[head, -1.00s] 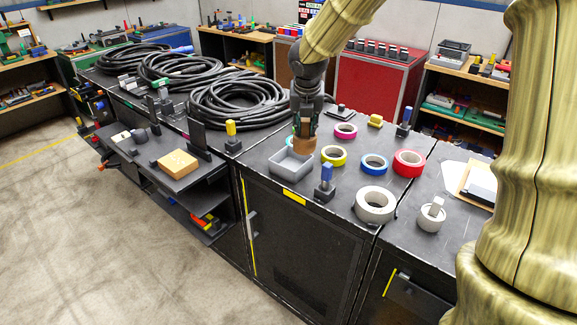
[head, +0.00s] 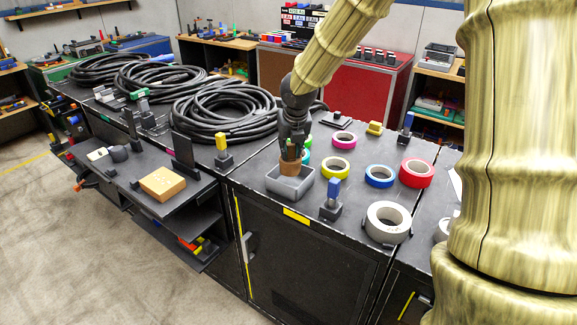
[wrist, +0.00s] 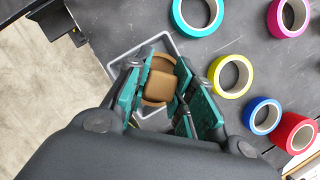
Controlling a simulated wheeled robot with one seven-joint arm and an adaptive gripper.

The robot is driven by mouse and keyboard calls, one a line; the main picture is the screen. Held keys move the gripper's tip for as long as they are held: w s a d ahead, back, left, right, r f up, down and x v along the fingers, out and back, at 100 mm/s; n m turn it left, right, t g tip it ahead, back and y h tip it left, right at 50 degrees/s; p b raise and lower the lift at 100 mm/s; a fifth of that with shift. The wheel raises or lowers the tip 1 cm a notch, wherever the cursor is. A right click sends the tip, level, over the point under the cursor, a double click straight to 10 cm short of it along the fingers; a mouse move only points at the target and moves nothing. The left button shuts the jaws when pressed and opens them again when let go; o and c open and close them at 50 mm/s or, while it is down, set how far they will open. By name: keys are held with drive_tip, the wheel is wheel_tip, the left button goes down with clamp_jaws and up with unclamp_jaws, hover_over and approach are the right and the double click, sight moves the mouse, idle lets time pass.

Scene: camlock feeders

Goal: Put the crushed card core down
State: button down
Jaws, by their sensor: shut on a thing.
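The crushed card core (head: 288,168) is a brown, short cylinder-like piece. My gripper (head: 291,150) is shut on it and holds it over the grey open tray (head: 289,194), which stands near the front edge of the black bench. In the wrist view the core (wrist: 160,84) sits between the green finger pads of my gripper (wrist: 163,92), with the tray rim (wrist: 126,55) around it. The core's lower end appears inside or just above the tray; whether it touches the floor of the tray I cannot tell.
Tape rolls in yellow (head: 335,168), blue (head: 379,175), red (head: 416,173), magenta (head: 343,140) and white (head: 388,221) lie right of the tray. A blue-topped post (head: 332,197) stands close at its front right. Black hose coils (head: 225,110) lie at the left. A brown box (head: 162,183) rests on a side shelf.

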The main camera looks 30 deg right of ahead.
sight(292, 158)
drive_tip(key=shift+f, duration=0.5)
drive_tip(key=shift+s+f, duration=0.3)
drive_tip(key=shift+f, duration=0.3)
drive_tip(key=f, duration=0.3)
drive_tip(key=shift+w+a, duration=0.1)
drive_tip(key=shift+w, duration=0.15)
drive_tip(key=shift+s+p, duration=0.15)
drive_tip(key=shift+p, duration=0.15)
drive_tip(key=shift+f, duration=0.25)
drive_tip(key=c, duration=1.2)
unclamp_jaws()
drive_tip(key=shift+r, duration=0.15)
drive_tip(key=b+v, duration=0.1)
drive_tip(key=v, duration=1.1)
